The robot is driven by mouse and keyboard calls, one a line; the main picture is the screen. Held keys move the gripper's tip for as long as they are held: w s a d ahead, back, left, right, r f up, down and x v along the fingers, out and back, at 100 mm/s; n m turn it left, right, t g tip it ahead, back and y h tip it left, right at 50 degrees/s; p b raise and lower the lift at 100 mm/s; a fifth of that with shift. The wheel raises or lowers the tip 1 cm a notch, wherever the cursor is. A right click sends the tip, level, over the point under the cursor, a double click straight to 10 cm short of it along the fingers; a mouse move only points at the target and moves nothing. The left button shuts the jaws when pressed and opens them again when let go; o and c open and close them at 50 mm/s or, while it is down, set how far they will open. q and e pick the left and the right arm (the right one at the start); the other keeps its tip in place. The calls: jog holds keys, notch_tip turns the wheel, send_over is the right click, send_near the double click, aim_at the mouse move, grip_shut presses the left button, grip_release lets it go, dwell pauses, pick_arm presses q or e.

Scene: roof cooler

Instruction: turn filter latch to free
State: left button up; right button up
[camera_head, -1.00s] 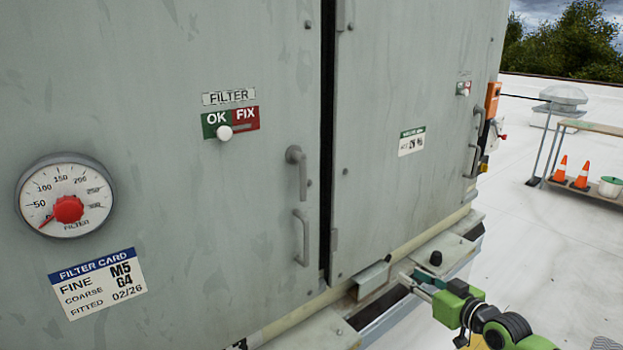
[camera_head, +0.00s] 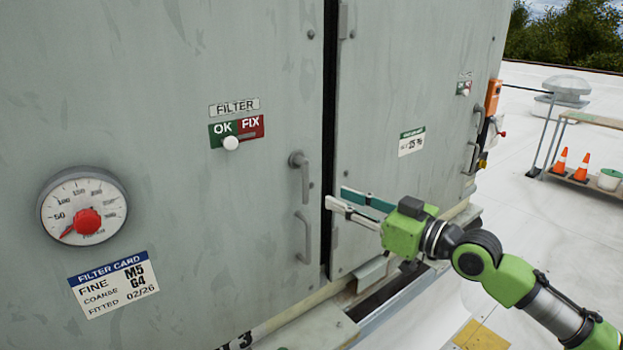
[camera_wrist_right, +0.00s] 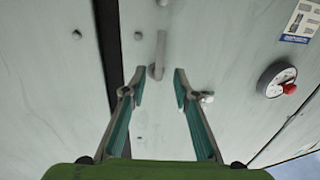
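The filter latch (camera_head: 304,172) is a grey lever on the left door, just left of the dark gap between the doors. It hangs down from its round pivot. My right gripper (camera_head: 336,196) is open and empty in front of the gap, a little right of and below the latch in the head view. In the right wrist view, which looks upside down, the latch (camera_wrist_right: 160,50) shows between and beyond the two spread fingertips (camera_wrist_right: 160,72). I see no contact with the latch. My left gripper is not in view.
A fixed grey pull handle (camera_head: 303,238) sits below the latch. The OK/FIX slider knob (camera_head: 231,143) is at OK, left of the latch. A gauge with a red knob (camera_head: 88,221) and a filter card (camera_head: 114,284) are further left. A ledge (camera_head: 320,328) runs below the doors.

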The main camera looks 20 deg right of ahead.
aim_at(308, 186)
jog(key=p+x, duration=0.3)
jog(key=x, duration=0.6)
jog(key=shift+a, duration=0.1)
jog(key=shift+c, duration=0.3)
grip_shut()
